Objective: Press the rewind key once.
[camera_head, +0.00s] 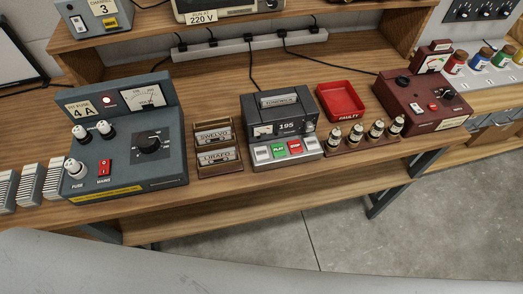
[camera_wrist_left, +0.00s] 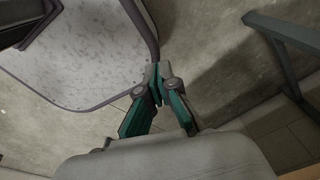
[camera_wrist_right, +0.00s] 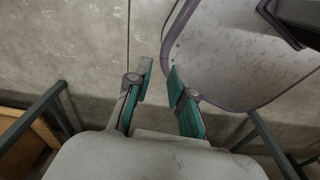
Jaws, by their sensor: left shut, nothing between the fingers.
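The tape recorder (camera_head: 284,108) stands in the middle of the wooden bench, with a small meter and a counter reading about 195. Its front key row has a green play key (camera_head: 279,149), a red stop key (camera_head: 295,146), a pale key (camera_head: 262,153) at the left end and another pale key (camera_head: 311,143) at the right end. The marks on the pale keys are too small to read, so I cannot tell which is rewind. My left gripper (camera_wrist_left: 159,82) is shut and empty over the floor. My right gripper (camera_wrist_right: 160,78) is open and empty. Neither gripper shows in the head view.
Left of the recorder stand a cassette rack (camera_head: 217,147) and a grey power supply (camera_head: 125,135). To its right are a red tray (camera_head: 341,101), a rack of small bottles (camera_head: 363,142) and a dark red instrument (camera_head: 421,100). A shelf overhangs behind.

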